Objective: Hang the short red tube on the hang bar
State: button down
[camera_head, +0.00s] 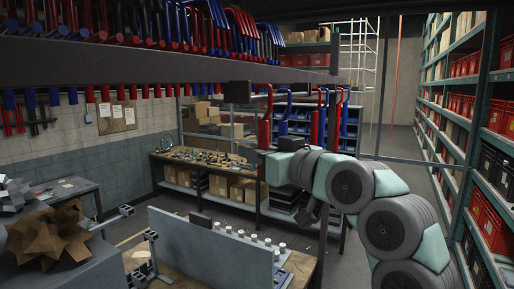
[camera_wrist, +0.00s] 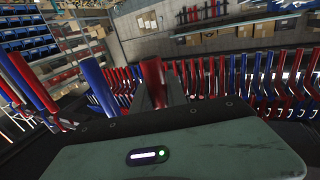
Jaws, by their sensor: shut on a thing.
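My gripper (camera_head: 264,153) is shut on a red tube (camera_head: 265,118). The tube stands roughly upright, and its bent top is close to a dark bar with a block-shaped end (camera_head: 237,92), which looks like the hang bar. I cannot tell whether the tube touches the bar. In the wrist view the held red tube (camera_wrist: 153,75) rises from between my gripper's fingers (camera_wrist: 165,95); its lower part is hidden. Just right of it in the head view are a blue tube (camera_head: 282,108) and several more red and blue tubes hanging upright.
A thick dark beam (camera_head: 130,66) crosses the upper left, with many red and blue tubes on it. Below stand a grey panel (camera_head: 205,245) and a workbench (camera_head: 205,160). Shelves with red bins (camera_head: 490,165) line the right. Neighbouring tubes leave little room beside the held tube.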

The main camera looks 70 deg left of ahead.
jog(key=shift+f, duration=0.3)
jog(key=c, duration=1.3)
grip_release()
jog(key=shift+o, duration=0.2)
jog(key=shift+d, duration=0.1)
jog(key=b+v, duration=0.3)
jog(key=v, duration=0.7)
jog(key=shift+w+d, duration=0.15)
jog(key=shift+d, duration=0.15)
